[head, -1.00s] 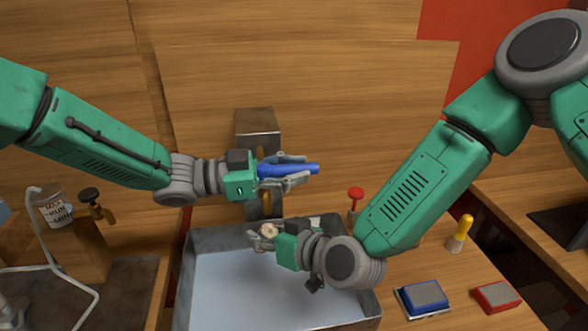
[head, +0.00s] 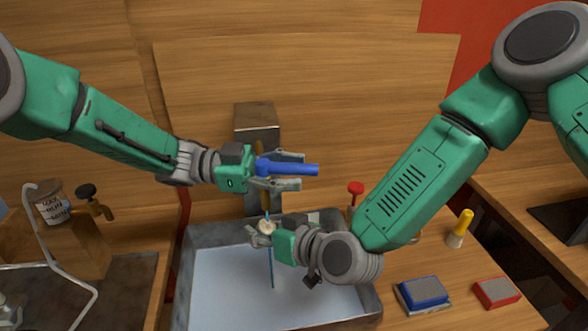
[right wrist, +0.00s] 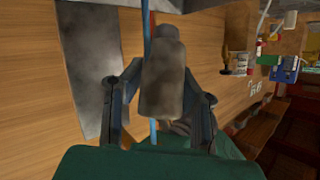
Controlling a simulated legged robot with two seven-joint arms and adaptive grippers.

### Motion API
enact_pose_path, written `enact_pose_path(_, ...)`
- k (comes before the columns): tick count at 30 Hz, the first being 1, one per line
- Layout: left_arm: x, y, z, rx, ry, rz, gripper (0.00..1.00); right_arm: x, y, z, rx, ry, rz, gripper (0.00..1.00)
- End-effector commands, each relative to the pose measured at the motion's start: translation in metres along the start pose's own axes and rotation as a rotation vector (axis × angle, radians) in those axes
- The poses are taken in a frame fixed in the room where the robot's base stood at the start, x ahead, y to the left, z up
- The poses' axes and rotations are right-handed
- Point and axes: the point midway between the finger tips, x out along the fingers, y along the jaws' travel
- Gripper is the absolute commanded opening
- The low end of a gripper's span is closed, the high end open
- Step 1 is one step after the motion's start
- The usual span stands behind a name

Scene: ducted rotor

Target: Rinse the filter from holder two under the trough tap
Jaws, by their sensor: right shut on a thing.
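The filter (head: 267,228) shows as a pale round end in my right gripper (head: 256,233), above the trough (head: 205,237). In the right wrist view the filter (right wrist: 163,75) is a stained grey-brown cylinder between the fingers. My right gripper is shut on it. A thin blue water stream (head: 271,268) runs from the tap (head: 264,199) past the filter into the trough. In the right wrist view the stream (right wrist: 148,22) shows at both ends of the filter. My left gripper (head: 298,170) is open, its fingers apart around the blue tap lever (head: 290,169).
A red knob (head: 355,188), a yellow-handled tool (head: 462,228), a blue pad (head: 424,291) and a red pad (head: 497,292) are on the bench at right. A jar (head: 50,206) and another tap (head: 94,203) are at left. A wooden panel stands behind the trough.

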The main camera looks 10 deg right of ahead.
Motion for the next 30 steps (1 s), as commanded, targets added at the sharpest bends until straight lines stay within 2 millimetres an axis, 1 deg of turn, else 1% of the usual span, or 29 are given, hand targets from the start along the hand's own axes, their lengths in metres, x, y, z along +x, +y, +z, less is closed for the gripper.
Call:
enact_pose_path(4, 0.001, 0.0, -0.001, 0.002, 0.0, 0.0, 0.39, -0.002, 0.001, 0.0, 0.001, 0.002, 0.0, 0.0)
enact_pose_path(7, -0.006, -0.001, -0.001, 0.002, 0.0, -0.001, 0.39, -0.002, 0.001, 0.0, 0.001, 0.002, 0.0, 0.0)
enact_pose_path(11, -0.029, -0.002, -0.001, 0.002, -0.001, -0.002, 0.39, -0.001, 0.001, 0.0, 0.001, 0.001, 0.0, 0.0)
enact_pose_path(18, -0.082, -0.002, 0.002, 0.0, 0.0, -0.003, 0.39, -0.001, 0.001, 0.0, 0.001, 0.001, 0.0, 0.0)
enact_pose_path(21, -0.1, -0.002, 0.002, 0.0, 0.0, -0.002, 0.39, -0.001, 0.001, 0.0, 0.001, 0.001, 0.0, 0.0)
enact_pose_path(25, -0.114, -0.002, 0.002, -0.001, 0.0, -0.002, 0.39, -0.002, 0.001, 0.0, 0.001, 0.002, 0.0, 0.0)
enact_pose_path(30, -0.121, -0.002, 0.002, -0.002, 0.001, -0.001, 0.39, -0.002, 0.001, 0.0, 0.001, 0.001, 0.0, 0.0)
